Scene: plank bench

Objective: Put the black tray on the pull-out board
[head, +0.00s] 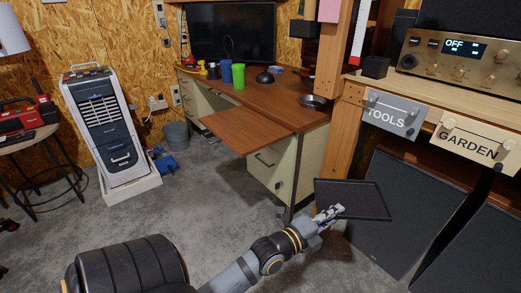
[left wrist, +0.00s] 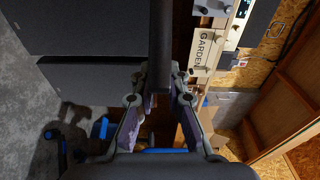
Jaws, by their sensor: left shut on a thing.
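The black tray (head: 362,199) is a flat dark rectangle with a raised rim, held in the air in front of the desk's right end. My left gripper (head: 329,213) is shut on its near left edge. In the left wrist view the tray (left wrist: 161,40) shows edge-on as a dark upright strip between the fingers of my left gripper (left wrist: 159,83). The pull-out board (head: 242,130) is a bare brown panel extended from the desk front, to the left of and beyond the tray. My right gripper is not in view.
A wooden post (head: 333,50) and the sign-fronted shelf (head: 480,140) stand at right. A white and grey cooler (head: 104,125) stands at left. Open floor lies between.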

